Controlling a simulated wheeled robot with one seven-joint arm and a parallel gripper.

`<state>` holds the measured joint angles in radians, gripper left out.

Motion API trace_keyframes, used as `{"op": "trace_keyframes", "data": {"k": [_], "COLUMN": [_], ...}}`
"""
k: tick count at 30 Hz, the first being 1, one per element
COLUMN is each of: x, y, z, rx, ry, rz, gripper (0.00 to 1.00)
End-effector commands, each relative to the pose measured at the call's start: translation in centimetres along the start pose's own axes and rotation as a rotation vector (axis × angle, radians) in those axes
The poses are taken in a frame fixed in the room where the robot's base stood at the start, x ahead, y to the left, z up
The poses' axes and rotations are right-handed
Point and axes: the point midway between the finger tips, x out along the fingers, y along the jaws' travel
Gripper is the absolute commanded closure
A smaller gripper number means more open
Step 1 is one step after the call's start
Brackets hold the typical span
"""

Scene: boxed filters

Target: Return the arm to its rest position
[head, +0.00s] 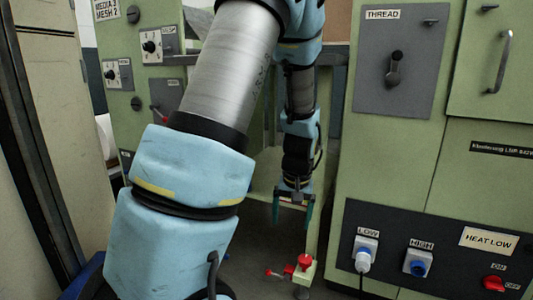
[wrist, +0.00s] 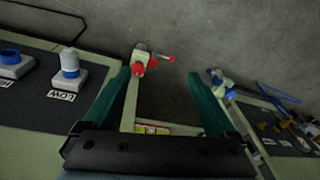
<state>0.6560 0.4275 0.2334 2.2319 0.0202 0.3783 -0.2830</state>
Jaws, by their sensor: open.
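My gripper (head: 292,216) hangs downward in the gap between two green cabinets in the head view, with its two teal fingers apart and nothing visible between them. In the wrist view my gripper (wrist: 158,82) shows both fingers spread, with empty space between them. My blue and silver arm crosses the middle of the head view and hides part of what lies behind it. A red-knobbed fitting (head: 304,263) is below the fingers in the head view. It also shows beyond the left fingertip in the wrist view (wrist: 140,60). No boxed filter can be made out.
The right green cabinet (head: 400,160) carries the THREAD panel (head: 402,60) and a dark panel with LOW and HIGH sockets (head: 420,252). The left green cabinet (head: 130,98) has dials and switches. Grey floor (wrist: 190,25) shows beyond the fingers. A pale panel (head: 30,180) stands at far left.

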Motion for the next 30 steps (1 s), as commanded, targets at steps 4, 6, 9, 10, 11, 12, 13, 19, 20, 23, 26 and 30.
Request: {"op": "trace_keyframes", "data": {"k": [4, 6, 9, 10, 11, 12, 13, 19, 20, 23, 26, 30], "x": [-3.0, -3.9, -5.0, -5.3, -5.6, -5.9, -6.1, -8.1, -8.9, -10.5, -12.2, -15.3], "y": [-5.2, -6.8, -8.5, -9.0, -9.4, -9.9, -10.3, -12.2, -12.1, -12.2, -12.3, -12.5], "z": [3.2, 4.5, 6.3, 6.8, 7.2, 7.9, 8.3, 10.9, 10.7, 10.4, 10.1, 9.7], "rx": [-0.051, -0.060, -0.071, -0.075, -0.077, -0.081, -0.082, -0.091, -0.088, -0.087, -0.088, -0.088], "ry": [-0.010, -0.011, -0.009, -0.008, -0.007, -0.007, -0.005, 0.001, 0.000, -0.001, -0.001, -0.001], "rz": [0.042, 0.052, 0.060, 0.062, 0.063, 0.064, 0.064, 0.061, 0.062, 0.062, 0.062, 0.062], "gripper": [0.09, 0.09, 0.09, 0.09, 0.09, 0.09, 0.09, 0.09, 0.09, 0.09, 0.09, 0.09]}}
